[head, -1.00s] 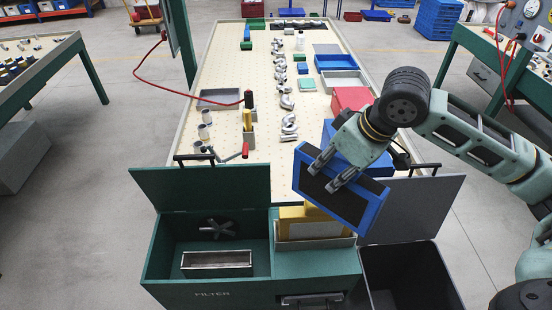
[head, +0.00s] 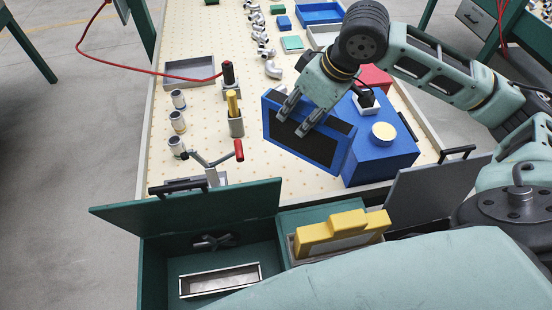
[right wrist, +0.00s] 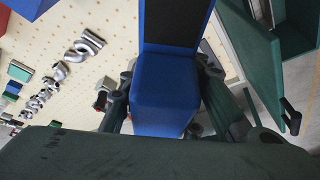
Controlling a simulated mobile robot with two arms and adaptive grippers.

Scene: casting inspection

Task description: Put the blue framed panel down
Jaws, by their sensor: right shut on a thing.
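The blue framed panel (head: 300,147) has a blue rim and a dark face. In the right wrist view the panel (right wrist: 166,95) fills the middle, between the fingers of my right gripper (right wrist: 165,100). Whether the panel's lower edge touches the table (head: 215,130) is hard to tell. My left gripper is not in view.
A crank with a red handle (head: 239,150), several metal cups and a grey tray (head: 190,72) are at left. Metal fittings (head: 263,42) line the middle.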

